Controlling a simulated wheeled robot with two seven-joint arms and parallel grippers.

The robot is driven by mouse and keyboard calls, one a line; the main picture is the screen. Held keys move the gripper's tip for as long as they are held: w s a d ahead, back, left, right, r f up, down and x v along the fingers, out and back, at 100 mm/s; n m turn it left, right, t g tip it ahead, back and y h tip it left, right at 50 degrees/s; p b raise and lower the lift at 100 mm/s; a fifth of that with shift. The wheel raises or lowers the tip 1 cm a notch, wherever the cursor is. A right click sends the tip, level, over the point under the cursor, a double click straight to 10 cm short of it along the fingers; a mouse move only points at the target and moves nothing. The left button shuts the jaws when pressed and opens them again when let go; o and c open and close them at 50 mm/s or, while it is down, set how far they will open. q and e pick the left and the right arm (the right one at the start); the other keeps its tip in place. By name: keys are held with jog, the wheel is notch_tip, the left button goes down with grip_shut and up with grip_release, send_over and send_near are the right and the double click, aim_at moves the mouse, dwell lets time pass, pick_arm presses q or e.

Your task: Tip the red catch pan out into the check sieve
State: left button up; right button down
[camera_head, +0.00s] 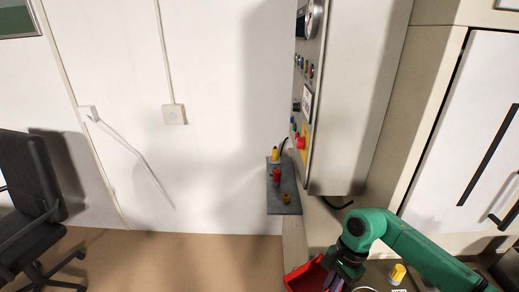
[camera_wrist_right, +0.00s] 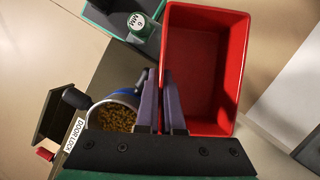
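The red catch pan (camera_wrist_right: 205,65) fills the upper middle of the wrist view; no contents show on its visible floor. In the head view the pan (camera_head: 303,277) is at the bottom edge, partly cut off. My right gripper (camera_wrist_right: 161,75) has its two fingers shut on the pan's left wall. In the head view the right gripper (camera_head: 343,274) is at the bottom, beside the pan. A dark, green-edged box (camera_wrist_right: 118,18) marked "6 MM", possibly the check sieve, lies left of the pan in the wrist view, partly cut off. My left gripper is out of view.
A blue-rimmed round container (camera_wrist_right: 113,117) with yellow-brown granules is beside the fingers. A "DOOR LOCK" label (camera_wrist_right: 73,137) is left of it. A grey control box (camera_head: 284,205) and steel cabinet (camera_head: 345,120) stand behind. A yellow-topped item (camera_head: 397,273) sits near my right arm.

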jog(key=s+n+h, duration=0.1)
jog(key=n, duration=0.3)
jog(key=s+f+n+g+h+b, duration=0.1)
jog(key=n, duration=0.3)
jog(key=s+f+n+h+b, duration=0.1)
jog(key=n, duration=0.4)
jog(key=shift+s+h, duration=0.2)
jog(key=shift+h, duration=0.1)
